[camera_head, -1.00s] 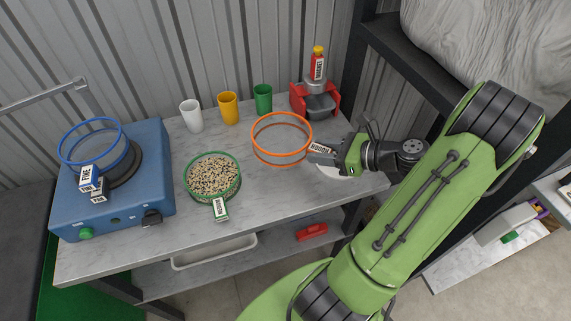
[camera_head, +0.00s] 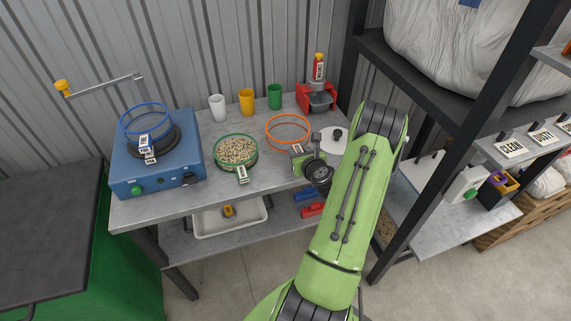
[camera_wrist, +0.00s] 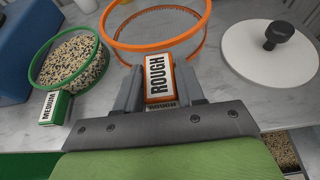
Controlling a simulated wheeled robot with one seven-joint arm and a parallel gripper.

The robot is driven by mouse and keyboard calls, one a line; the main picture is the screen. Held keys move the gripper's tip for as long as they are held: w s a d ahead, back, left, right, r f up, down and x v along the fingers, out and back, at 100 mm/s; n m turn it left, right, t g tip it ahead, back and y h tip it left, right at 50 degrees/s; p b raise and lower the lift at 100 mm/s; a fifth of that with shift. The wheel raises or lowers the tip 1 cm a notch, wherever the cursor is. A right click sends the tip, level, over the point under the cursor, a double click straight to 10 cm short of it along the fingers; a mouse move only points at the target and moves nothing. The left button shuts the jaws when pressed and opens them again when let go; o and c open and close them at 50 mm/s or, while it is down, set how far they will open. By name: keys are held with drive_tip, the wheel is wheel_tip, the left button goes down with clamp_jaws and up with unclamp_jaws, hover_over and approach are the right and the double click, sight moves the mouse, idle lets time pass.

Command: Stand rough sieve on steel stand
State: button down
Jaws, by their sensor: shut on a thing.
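The rough sieve (camera_head: 267,131) is an orange ring with a mesh, over the back right part of the bench. Its ROUGH-labelled handle (camera_wrist: 159,78) is between my fingers in the wrist view. My gripper (camera_head: 299,153) is shut on that handle, reaching from the front. I cannot tell whether the sieve's underside touches the bench. I cannot make out a steel stand for certain in either view.
The green medium sieve (camera_head: 221,158) full of grains is close left of the orange one. A white lid with black knob (camera_head: 325,143) lies close right. Cups and a red device (camera_head: 305,98) stand behind. A blue machine (camera_head: 120,180) with the fine sieve (camera_head: 126,124) is at left.

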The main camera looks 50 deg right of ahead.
drive_tip(key=f, duration=0.2)
drive_tip(key=f+b, duration=0.1)
drive_tip(key=f, duration=0.1)
drive_tip(key=shift+a, duration=0.3)
drive_tip(key=shift+d+f, duration=0.15)
drive_tip(key=shift+f, duration=0.1)
drive_tip(key=c, duration=0.7)
unclamp_jaws()
drive_tip(key=shift+p+v, duration=1.05)
drive_tip(key=shift+v, duration=5.15)
